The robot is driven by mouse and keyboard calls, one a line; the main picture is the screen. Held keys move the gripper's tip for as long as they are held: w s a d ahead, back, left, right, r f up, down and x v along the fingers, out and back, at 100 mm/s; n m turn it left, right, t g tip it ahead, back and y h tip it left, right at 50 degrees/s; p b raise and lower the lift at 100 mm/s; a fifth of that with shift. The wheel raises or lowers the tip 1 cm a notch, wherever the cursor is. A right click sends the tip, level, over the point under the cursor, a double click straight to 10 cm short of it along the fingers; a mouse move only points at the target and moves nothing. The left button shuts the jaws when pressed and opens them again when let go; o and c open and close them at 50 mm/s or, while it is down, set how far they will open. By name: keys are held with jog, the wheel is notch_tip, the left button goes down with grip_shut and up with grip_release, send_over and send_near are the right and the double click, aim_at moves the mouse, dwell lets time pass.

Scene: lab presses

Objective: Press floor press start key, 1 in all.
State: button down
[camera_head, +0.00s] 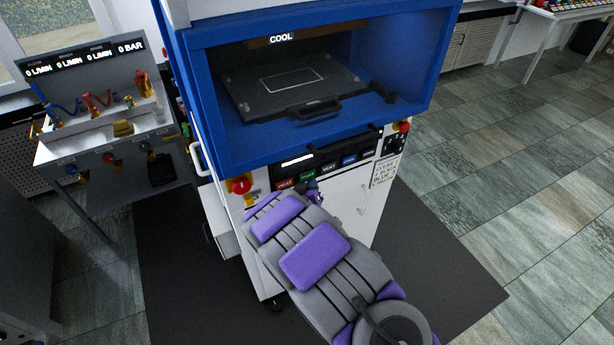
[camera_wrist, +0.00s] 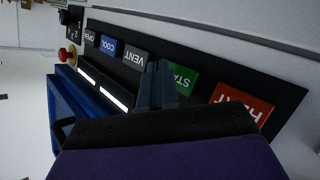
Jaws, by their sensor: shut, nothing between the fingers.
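The floor press (camera_head: 200,100) has a blue frame and a white body with a dark key panel. The green START key (camera_head: 307,175) sits between the red HEAT key (camera_head: 285,184) and the grey VENT key (camera_head: 329,168). In the wrist view, the green key (camera_wrist: 181,78) shows just right of my gripper (camera_wrist: 156,72), and the fingers cover part of its label. My gripper is shut and empty, its tips over the panel between the green key and the VENT key (camera_wrist: 134,58). I cannot tell whether the tips touch the panel.
The blue COOL key (camera_head: 349,160) and OPEN key (camera_head: 368,154) continue the row. Red knobs stand at the left (camera_head: 241,185) and right (camera_head: 403,127) of the panel. A lab bench (camera_head: 110,140) with hoses stands left. Tiled floor (camera_head: 500,180) is clear at the right.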

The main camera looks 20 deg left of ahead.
jog(key=shift+w+a+r+p, duration=0.15)
jog(key=shift+w+p, duration=0.05)
jog(key=shift+p, duration=0.3)
jog(key=shift+w+a+p, duration=0.3)
jog(key=shift+a+p, duration=0.15)
jog(key=shift+p, duration=0.05)
dwell(0.8)
jog(key=shift+s+d, duration=0.1)
jog(key=shift+d, duration=0.05)
jog(key=shift+s+d, duration=0.4)
jog(key=shift+d, duration=0.1)
jog(key=shift+s+d, duration=1.65)
jog(key=shift+d, duration=0.25)
